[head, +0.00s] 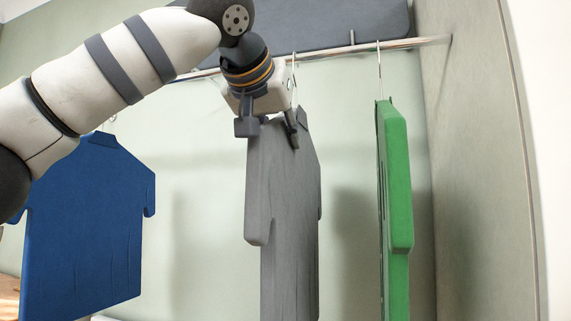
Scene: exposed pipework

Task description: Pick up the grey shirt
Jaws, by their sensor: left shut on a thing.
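The grey shirt (284,215) hangs upright in the middle of the head view, turned partly edge-on. My left gripper (268,130) comes down from above at its top. It is shut on the shirt's collar and shoulder area, with a finger on either side. A hanger hook shows just behind the gripper, near the rail (330,51); the gripper hides where most of it meets the shirt. My right gripper is not in view.
A blue shirt (90,225) hangs at the left, partly behind my left arm. A green shirt (395,180) hangs edge-on at the right from its own hook. A grey wall panel (480,170) closes the right side. Gaps separate the shirts.

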